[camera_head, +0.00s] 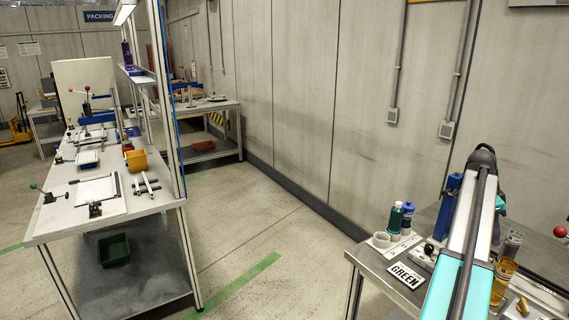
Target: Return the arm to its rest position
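My arm (468,235) shows at the right of the head view. Its long white and teal link runs up from the bottom edge, with a dark cable along it, to a black joint at the top. My gripper is not visible; I cannot tell what it holds. The arm stands in front of a grey workbench (366,258) and hides part of it. Blue parts show behind the arm, partly hidden.
An amber container (504,278) and a red ball knob (560,232) are right of the arm. A long white bench (60,215) with fixtures and a yellow bin (137,160) stands left. The floor (262,222) between the benches is clear. A grey wall (300,90) runs behind.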

